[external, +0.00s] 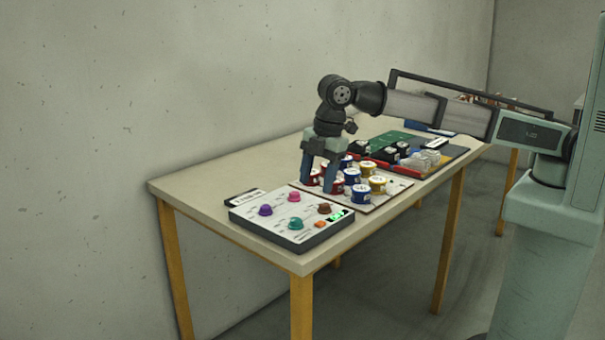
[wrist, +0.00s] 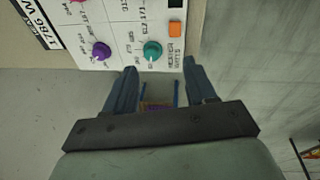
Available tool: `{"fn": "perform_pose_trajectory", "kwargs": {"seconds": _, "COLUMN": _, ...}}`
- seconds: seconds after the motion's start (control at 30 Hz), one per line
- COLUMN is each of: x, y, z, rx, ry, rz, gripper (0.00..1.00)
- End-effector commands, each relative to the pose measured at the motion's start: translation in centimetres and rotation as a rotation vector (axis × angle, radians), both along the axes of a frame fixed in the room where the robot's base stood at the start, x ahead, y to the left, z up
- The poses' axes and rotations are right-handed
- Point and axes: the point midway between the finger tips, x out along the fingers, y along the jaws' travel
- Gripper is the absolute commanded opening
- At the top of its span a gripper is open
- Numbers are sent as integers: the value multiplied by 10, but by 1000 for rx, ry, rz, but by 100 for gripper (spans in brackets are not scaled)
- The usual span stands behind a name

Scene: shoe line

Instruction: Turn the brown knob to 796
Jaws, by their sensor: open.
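The brown knob (external: 324,208) is on the right part of the white control panel (external: 246,221), beside a lit green display (external: 337,215) whose digits are too small to read. My gripper (external: 317,186) points down with its fingers apart and empty, appearing above and behind the panel in the external view. In the wrist view my gripper's fingertips (wrist: 160,68) appear just below the panel (wrist: 124,29). The brown knob is not visible there. Purple (wrist: 101,51) and teal (wrist: 152,50) knobs and an orange button (wrist: 175,29) show.
A pink knob (external: 294,197) is also on the panel. A small label plate (external: 244,197) lies behind it. A board with several red, blue and yellow tins (external: 361,194) stands close to the gripper. Trays with dark and pale items (external: 432,157) lie farther right. The table's left end (external: 187,186) is clear.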

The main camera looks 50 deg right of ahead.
Motion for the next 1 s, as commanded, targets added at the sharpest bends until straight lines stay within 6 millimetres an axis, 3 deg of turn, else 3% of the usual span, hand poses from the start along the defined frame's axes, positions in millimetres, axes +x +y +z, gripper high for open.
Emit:
{"fn": "perform_pose_trajectory", "kwargs": {"seconds": 0.1, "x": 20, "y": -34, "z": 28, "rx": -78, "ry": 58, "rz": 17, "gripper": 56}}
{"fn": "perform_pose_trajectory", "kwargs": {"seconds": 0.2, "x": 27, "y": -54, "z": 42, "rx": -122, "ry": 94, "rz": 30, "gripper": 56}}
{"fn": "perform_pose_trajectory", "kwargs": {"seconds": 0.37, "x": 31, "y": -68, "z": 49, "rx": -152, "ry": 121, "rz": 42, "gripper": 56}}
{"fn": "perform_pose_trajectory", "kwargs": {"seconds": 0.57, "x": 30, "y": -69, "z": 30, "rx": -155, "ry": 123, "rz": 43, "gripper": 56}}
{"fn": "perform_pose_trajectory", "kwargs": {"seconds": 1.0, "x": 30, "y": -69, "z": -44, "rx": -155, "ry": 122, "rz": 42, "gripper": 56}}
